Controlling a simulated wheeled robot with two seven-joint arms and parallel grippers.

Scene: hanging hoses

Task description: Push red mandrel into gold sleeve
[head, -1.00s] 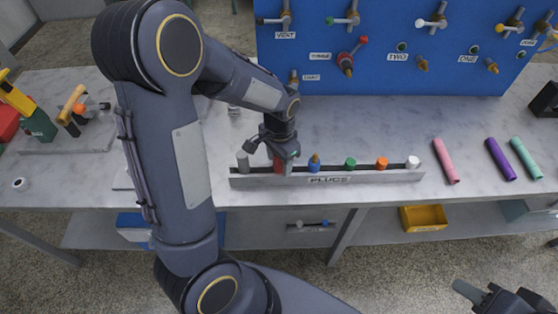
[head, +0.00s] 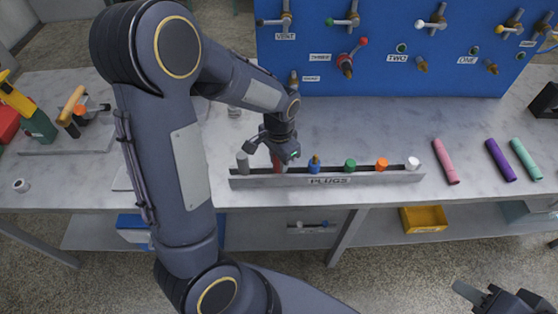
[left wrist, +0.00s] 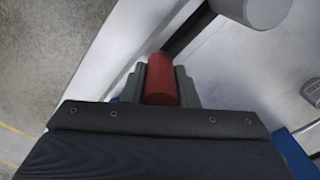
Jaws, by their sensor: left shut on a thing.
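The red mandrel (head: 277,165) is a red cylinder standing at the slot of the PLUGS rack, near its left end. My left gripper (head: 276,157) is over it with its fingers on either side. In the left wrist view the red mandrel (left wrist: 162,80) sits between the two grey fingers (left wrist: 162,88), which are shut on it. Its lower end is hidden. I cannot tell for sure which thing is the gold sleeve; brass-coloured stubs (head: 422,66) stick out of the blue board. My right gripper (head: 478,292) is at the bottom right, partly cut off, and its jaw opening is unclear.
The grey PLUGS rack (head: 400,178) also holds grey, blue, green, orange and white plugs. Pink (head: 446,161), purple (head: 501,159) and teal (head: 526,158) tubes lie at right. The blue board (head: 370,40) carries valves. A green and yellow tool (head: 38,125) stands at left.

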